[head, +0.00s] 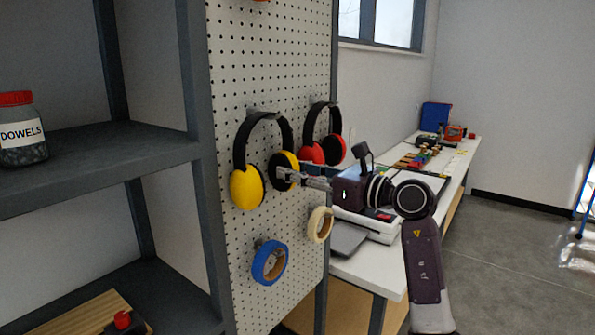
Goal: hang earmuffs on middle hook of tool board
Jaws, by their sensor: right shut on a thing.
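Yellow earmuffs (247,188) with a black headband are at the front of the white pegboard tool board (232,68). The headband's top is close by a small hook (253,112); I cannot tell whether it rests on it. My right gripper (291,177) reaches in from the right and is shut on the earmuffs at the right-hand ear cup. Part of that cup is hidden by the fingers. Red earmuffs (311,153) hang from another hook farther right on the board. My left gripper is not in view.
Blue tape (262,262) and cream tape (314,226) hang low on the board. Grey shelves (90,143) with a dowel jar (22,130) stand left. A white workbench (374,267) with a machine and small items runs behind my right arm. Open floor lies right.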

